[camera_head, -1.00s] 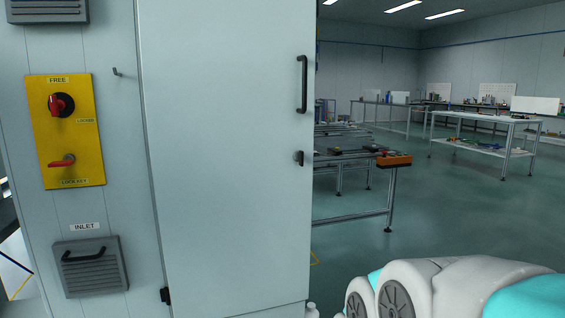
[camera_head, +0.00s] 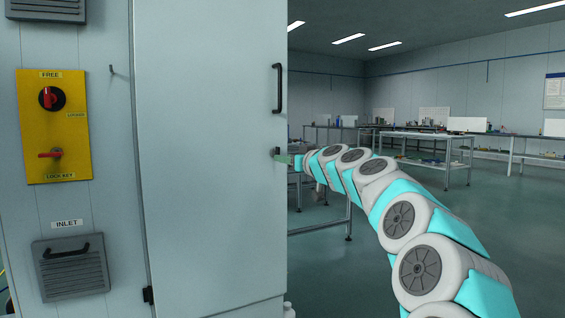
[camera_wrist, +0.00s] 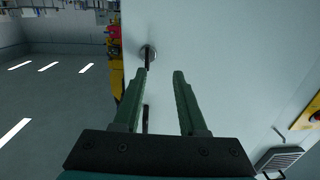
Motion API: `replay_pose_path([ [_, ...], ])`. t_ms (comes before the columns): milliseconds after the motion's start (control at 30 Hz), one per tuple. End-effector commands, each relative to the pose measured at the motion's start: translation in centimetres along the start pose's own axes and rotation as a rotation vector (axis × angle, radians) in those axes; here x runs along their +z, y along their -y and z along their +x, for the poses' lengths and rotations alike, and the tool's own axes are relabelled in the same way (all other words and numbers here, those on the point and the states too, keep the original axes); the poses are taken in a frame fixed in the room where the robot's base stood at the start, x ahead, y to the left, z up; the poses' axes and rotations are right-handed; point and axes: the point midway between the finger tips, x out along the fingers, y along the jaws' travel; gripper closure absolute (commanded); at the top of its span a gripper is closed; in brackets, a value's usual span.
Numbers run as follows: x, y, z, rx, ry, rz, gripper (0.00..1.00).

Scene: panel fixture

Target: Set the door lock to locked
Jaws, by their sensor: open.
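A yellow panel (camera_head: 53,125) on the left wall carries a red rotary knob (camera_head: 48,98) under a FREE label, with another small label at its lower right. The red grip stands about upright, towards FREE. Below it is a red lever (camera_head: 54,154) lying sideways above a LOCK KEY label. The door has a small round fitting (camera_wrist: 148,53) with a dark lever, near its free edge; it also shows in the head view (camera_head: 277,151). My gripper (camera_wrist: 159,73) is open and empty, its left fingertip close to this lever; contact cannot be told. In the head view my gripper reaches the door edge.
A black door handle (camera_head: 278,88) sits above the round fitting. An INLET vent (camera_head: 70,268) and a small hook (camera_head: 112,70) are on the wall beside the door. Workbenches (camera_head: 420,139) stand behind on the right, with open floor (camera_head: 345,280) before them.

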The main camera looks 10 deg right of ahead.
Motion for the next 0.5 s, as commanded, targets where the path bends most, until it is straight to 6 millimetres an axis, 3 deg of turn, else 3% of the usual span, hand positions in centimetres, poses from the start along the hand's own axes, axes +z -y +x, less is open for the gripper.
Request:
replay_pose_path([
  [133,-0.5,-2.0,0.5,0.041,-0.033,-0.011,0.59],
  [500,-0.6,-2.1,3.5,0.039,-0.030,-0.014,0.59],
])
